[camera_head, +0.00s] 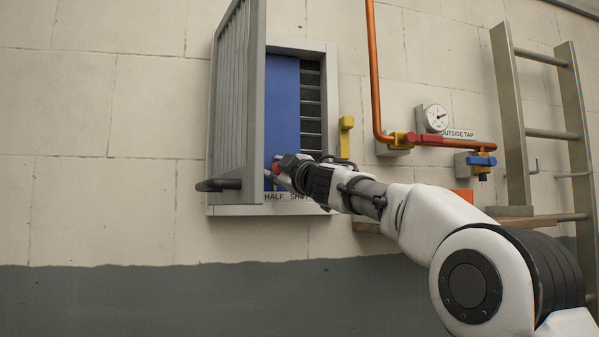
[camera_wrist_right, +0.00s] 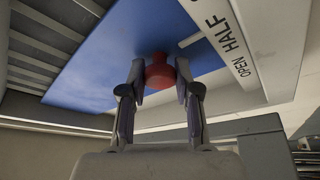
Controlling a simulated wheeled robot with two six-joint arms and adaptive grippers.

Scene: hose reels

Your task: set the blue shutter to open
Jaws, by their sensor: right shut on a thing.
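The blue shutter (camera_head: 283,95) is a flat panel in a grey wall frame, covering the left part of the opening I can see. Dark slats (camera_head: 311,100) show to its right. A red knob (camera_wrist_right: 159,72) sits on the shutter's lower part. My right gripper (camera_head: 279,168) is at the knob, its two fingers closed on either side of it in the right wrist view (camera_wrist_right: 158,80). A label strip (camera_wrist_right: 238,55) reads OPEN and HALF there; in the head view HALF and part of SHUT show below the knob. I cannot tell the exact mark. My left gripper is not in view.
A grey barred door (camera_head: 232,95) stands swung out at the left of the frame, with a dark handle (camera_head: 218,185) low on it. A yellow bracket (camera_head: 345,137), an orange pipe (camera_head: 376,70) with a gauge (camera_head: 436,118), and a ladder (camera_head: 512,110) are to the right.

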